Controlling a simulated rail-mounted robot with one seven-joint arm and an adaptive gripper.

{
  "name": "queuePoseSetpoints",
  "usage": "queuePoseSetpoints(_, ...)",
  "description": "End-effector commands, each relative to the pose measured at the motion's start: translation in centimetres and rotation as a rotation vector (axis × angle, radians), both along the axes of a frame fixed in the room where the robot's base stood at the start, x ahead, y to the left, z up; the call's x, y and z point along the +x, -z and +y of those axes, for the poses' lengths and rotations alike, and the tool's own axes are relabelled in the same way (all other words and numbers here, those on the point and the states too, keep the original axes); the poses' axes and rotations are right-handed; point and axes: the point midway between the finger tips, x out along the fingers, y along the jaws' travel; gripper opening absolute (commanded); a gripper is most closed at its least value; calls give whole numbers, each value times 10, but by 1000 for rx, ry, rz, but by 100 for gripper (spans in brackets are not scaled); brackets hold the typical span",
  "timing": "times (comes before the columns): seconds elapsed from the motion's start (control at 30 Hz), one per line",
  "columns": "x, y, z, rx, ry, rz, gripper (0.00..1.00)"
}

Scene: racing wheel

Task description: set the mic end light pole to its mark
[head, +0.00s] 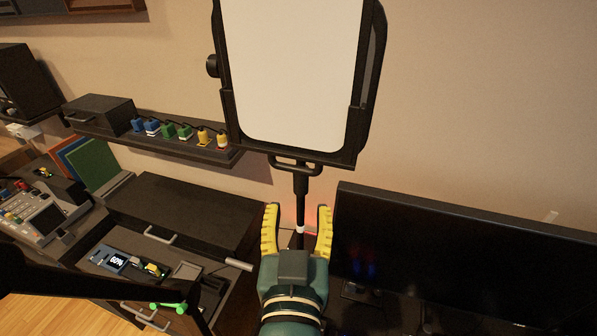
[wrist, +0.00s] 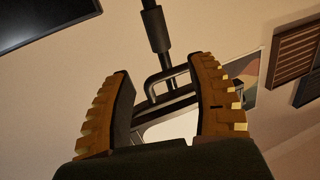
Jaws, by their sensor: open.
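A light pole (head: 301,188) stands upright, black, with a large white light panel (head: 290,70) on top. A white band shows low on the pole, with a faint red glow around it. My gripper (head: 298,211) has yellow ribbed fingers, open and empty, one on each side of the pole in the head view. In the wrist view the pole (wrist: 157,28) shows beyond my gripper (wrist: 162,75), with the panel's bracket seen between the fingers. The pole looks clear of both fingers, but its depth is hard to tell. Its foot is hidden, and I cannot make out a mark.
A black monitor (head: 470,255) stands close on the right. A dark drawer unit (head: 185,215) stands at the left. A shelf (head: 170,135) with small coloured items is on the wall. A mixer (head: 45,215) sits at far left. Bare wall lies behind the pole.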

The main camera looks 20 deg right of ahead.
Motion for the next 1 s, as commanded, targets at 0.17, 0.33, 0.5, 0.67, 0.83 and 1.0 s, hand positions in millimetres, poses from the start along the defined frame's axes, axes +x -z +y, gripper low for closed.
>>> queuePoseSetpoints(0.17,40,-2,-20,-1,3,0,58)
queuePoseSetpoints(0.33,73,-1,-37,0,3,0,58)
queuePoseSetpoints(0.5,92,-1,-45,0,1,-1,58)
queuePoseSetpoints(0.67,95,0,-47,0,0,-1,58)
queuePoseSetpoints(0.83,95,0,-47,0,0,-1,55)
queuePoseSetpoints(1.0,95,0,-47,0,0,-1,22)
